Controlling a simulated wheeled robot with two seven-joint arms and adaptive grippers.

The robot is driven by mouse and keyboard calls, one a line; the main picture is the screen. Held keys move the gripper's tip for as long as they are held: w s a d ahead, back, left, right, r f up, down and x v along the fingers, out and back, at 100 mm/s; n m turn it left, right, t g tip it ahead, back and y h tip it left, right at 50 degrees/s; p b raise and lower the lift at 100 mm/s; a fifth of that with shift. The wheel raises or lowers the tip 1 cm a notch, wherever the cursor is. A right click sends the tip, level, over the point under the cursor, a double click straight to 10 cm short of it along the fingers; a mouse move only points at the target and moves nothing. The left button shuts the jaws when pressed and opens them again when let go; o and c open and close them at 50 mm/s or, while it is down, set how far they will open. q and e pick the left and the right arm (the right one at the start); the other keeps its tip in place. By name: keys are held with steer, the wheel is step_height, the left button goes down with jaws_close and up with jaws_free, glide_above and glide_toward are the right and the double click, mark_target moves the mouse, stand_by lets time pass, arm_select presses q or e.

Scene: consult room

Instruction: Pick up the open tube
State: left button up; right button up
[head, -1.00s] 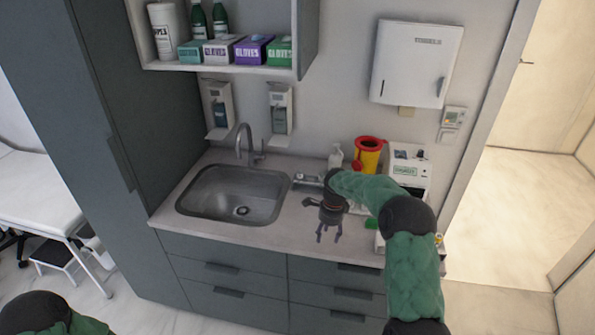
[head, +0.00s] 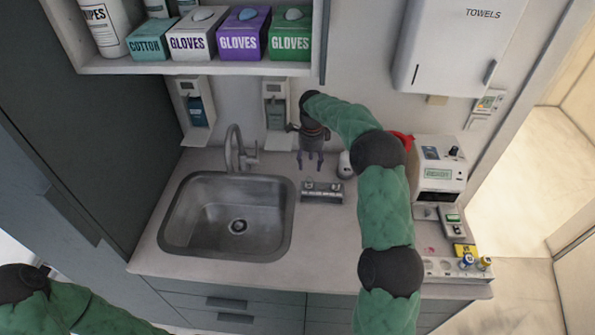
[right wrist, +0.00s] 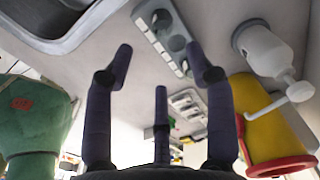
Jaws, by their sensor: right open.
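My right gripper (head: 310,160) is open and empty, with its fingers pointing down above the back of the counter, between the tap and the white machine. Its spread fingers (right wrist: 160,70) show in the right wrist view. A small grey rack (head: 322,193) lies on the counter just in front of it, right of the sink. The rack also shows beyond the fingers in the right wrist view (right wrist: 163,36), with dark round tops or holes. I cannot single out an open tube there. Several small capped items, one of them yellow and blue (head: 484,263), stand at the counter's right end. My left gripper is out of view.
The sink (head: 232,225) is left of the rack. A white bottle (right wrist: 268,50) and the yellow, red-rimmed bin (right wrist: 262,120) stand close to the right gripper. A white machine (head: 439,172) is at the right. Counter in front of the rack is clear.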

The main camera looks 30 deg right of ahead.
mark_target(309, 187)
steer(key=shift+w+d+f, duration=0.1)
steer(key=shift+f, duration=2.6)
steer(key=shift+w+f, duration=0.1)
steer(key=shift+f, duration=2.6)
steer(key=c, duration=0.9)
